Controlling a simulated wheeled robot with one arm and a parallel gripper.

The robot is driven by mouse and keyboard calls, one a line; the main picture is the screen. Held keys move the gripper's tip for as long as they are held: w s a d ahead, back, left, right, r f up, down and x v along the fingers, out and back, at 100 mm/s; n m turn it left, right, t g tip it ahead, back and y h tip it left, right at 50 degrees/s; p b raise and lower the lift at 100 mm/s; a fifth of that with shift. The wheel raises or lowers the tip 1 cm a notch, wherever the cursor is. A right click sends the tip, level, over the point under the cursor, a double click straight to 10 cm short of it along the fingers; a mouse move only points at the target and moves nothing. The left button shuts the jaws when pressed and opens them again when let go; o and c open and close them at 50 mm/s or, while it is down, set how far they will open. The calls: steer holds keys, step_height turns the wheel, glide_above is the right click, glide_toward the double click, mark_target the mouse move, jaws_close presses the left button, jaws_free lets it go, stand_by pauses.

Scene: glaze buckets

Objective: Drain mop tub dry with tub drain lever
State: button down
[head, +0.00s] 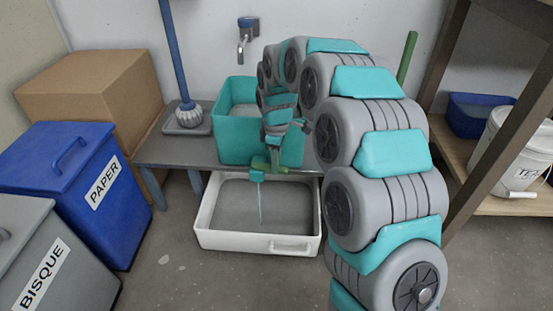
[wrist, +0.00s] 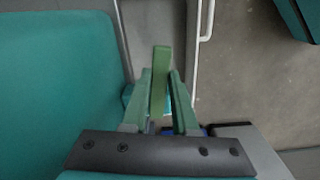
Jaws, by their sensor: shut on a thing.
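The teal mop tub (head: 232,150) stands on a low grey bench against the wall, with greyish contents visible inside. A green drain lever (head: 260,163) sits low on its front, above a small teal spout (head: 257,177). A thin stream falls from the spout into a white tray (head: 211,222) on the floor, which holds grey liquid. My gripper (head: 274,152) is at the tub's front. In the wrist view, my gripper (wrist: 160,82) has its green fingers shut on the green lever (wrist: 160,62), beside the teal tub wall (wrist: 55,80). My arm hides part of the tub's right side.
A mop (head: 184,104) stands on the bench (head: 165,152) left of the tub. A tap (head: 247,35) is on the wall above. A blue PAPER bin (head: 65,170), a grey BISQUE bin (head: 45,250) and a cardboard box (head: 95,85) stand left. Shelves with a white bucket (head: 510,145) stand right.

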mark_target(270, 170)
steer(key=s+m+p, duration=0.1)
steer(key=m, duration=0.1)
steer(key=s+a+m+p, duration=0.1)
steer(key=m, duration=0.1)
steer(key=s+m, duration=0.1)
steer(key=m, duration=0.2)
steer(key=shift+s+a+r+p, duration=0.1)
steer(key=shift+s+a+p, duration=0.05)
steer(key=shift+a+p, duration=0.25)
steer(key=a+m, duration=0.1)
steer(key=m, duration=0.1)
steer(key=s+a+m+p, duration=0.1)
steer(key=m, duration=0.1)
steer(key=shift+m, duration=0.4)
steer(key=shift+s+a+m+p, duration=0.1)
steer(key=shift+a+m+p, duration=0.3)
steer(key=shift+m, duration=0.45)
steer(key=shift+s+a+m+p, duration=0.1)
steer(key=shift+a+m+p, duration=0.3)
steer(key=shift+m, duration=0.45)
steer(key=shift+a, duration=0.1)
steer(key=c, duration=0.7)
jaws_free()
